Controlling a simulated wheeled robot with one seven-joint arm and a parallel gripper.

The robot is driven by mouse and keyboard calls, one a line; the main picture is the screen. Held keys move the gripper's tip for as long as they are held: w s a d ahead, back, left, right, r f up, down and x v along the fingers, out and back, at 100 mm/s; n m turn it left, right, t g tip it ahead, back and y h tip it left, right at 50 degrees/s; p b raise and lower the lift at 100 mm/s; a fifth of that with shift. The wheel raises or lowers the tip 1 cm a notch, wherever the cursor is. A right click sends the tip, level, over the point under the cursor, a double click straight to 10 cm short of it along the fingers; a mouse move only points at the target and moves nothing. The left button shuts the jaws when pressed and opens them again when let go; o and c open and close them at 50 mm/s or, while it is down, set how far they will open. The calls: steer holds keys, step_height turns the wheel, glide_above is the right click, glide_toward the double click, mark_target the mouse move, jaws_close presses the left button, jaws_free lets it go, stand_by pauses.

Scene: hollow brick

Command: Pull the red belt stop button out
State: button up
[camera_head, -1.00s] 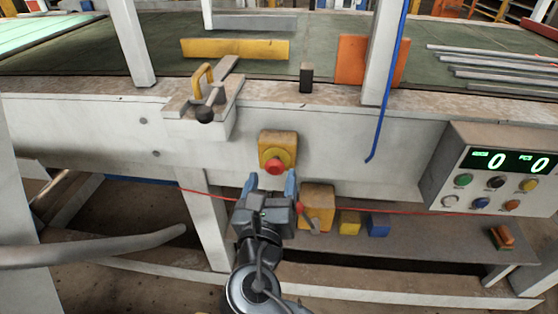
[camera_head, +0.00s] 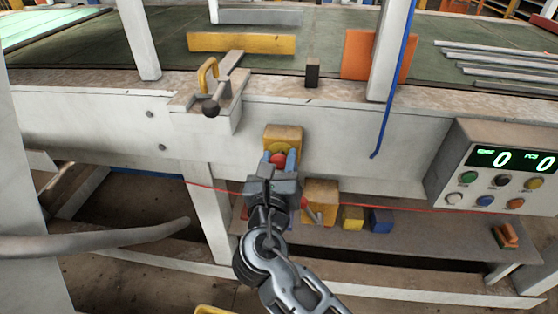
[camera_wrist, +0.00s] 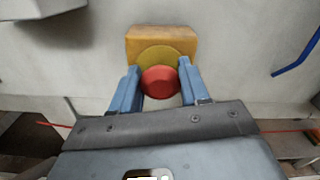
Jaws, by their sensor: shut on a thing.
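The red stop button (camera_head: 278,160) sits on a yellow box (camera_head: 284,136) fixed to the front of the white conveyor frame. In the wrist view the red button (camera_wrist: 160,82) shows in front of a yellow-green disc (camera_wrist: 158,57) on the yellow box (camera_wrist: 161,38). My gripper (camera_head: 279,161) is at the button, with one blue finger on each side of it. In the wrist view my gripper (camera_wrist: 160,88) is shut on the red button, the fingers close against its left and right sides.
A lever bracket (camera_head: 212,101) sticks out at upper left of the box. A control panel (camera_head: 500,170) with a display stands at right. A red cord (camera_head: 400,210) runs below the button, past another yellow box (camera_head: 320,202) with a handle. A blue cable (camera_head: 383,120) hangs at right.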

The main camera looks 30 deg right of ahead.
jaws_close()
steer(key=shift+a, duration=0.1)
steer(key=shift+s+a+r+p, duration=0.15)
steer(key=shift+s+a+p, duration=0.2)
steer(key=shift+p, duration=0.55)
steer(key=shift+s, duration=0.1)
steer(key=shift+f, duration=0.2)
steer(key=o, duration=0.6)
jaws_free()
steer(key=shift+c, duration=0.2)
